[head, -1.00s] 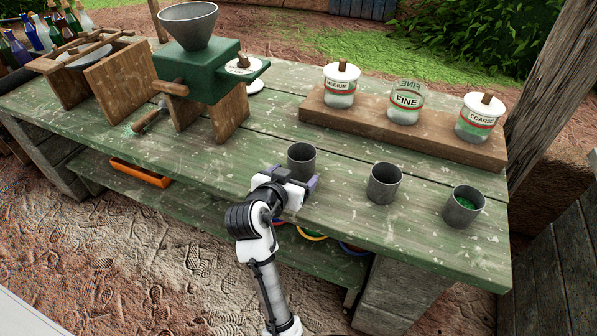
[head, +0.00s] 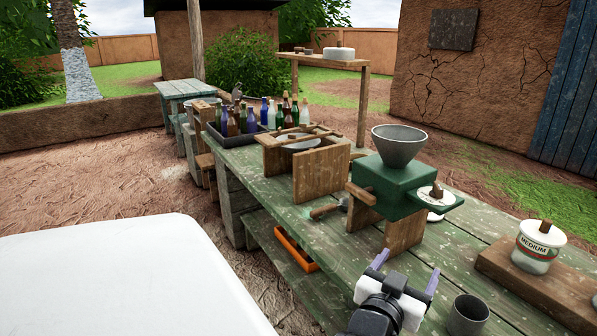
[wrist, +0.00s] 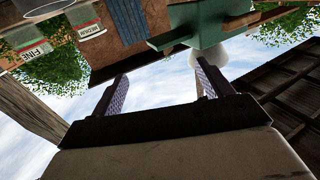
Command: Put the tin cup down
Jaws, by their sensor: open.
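A grey tin cup (head: 468,315) stands upright on the green worktable (head: 330,265) at the lower right of the head view. My gripper (head: 406,270) is just left of this cup, apart from it, with its two purple-lined fingers spread and nothing between them. In the wrist view my gripper (wrist: 160,85) also shows open and empty, with sky between its fingers. The other cups are outside the present head view.
A green grinder (head: 390,188) with a grey hopper stands beyond my gripper. A MEDIUM jar (head: 537,247) sits on a wooden board (head: 520,280) at right. A wooden frame (head: 320,170) and several bottles (head: 280,115) stand farther along the table.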

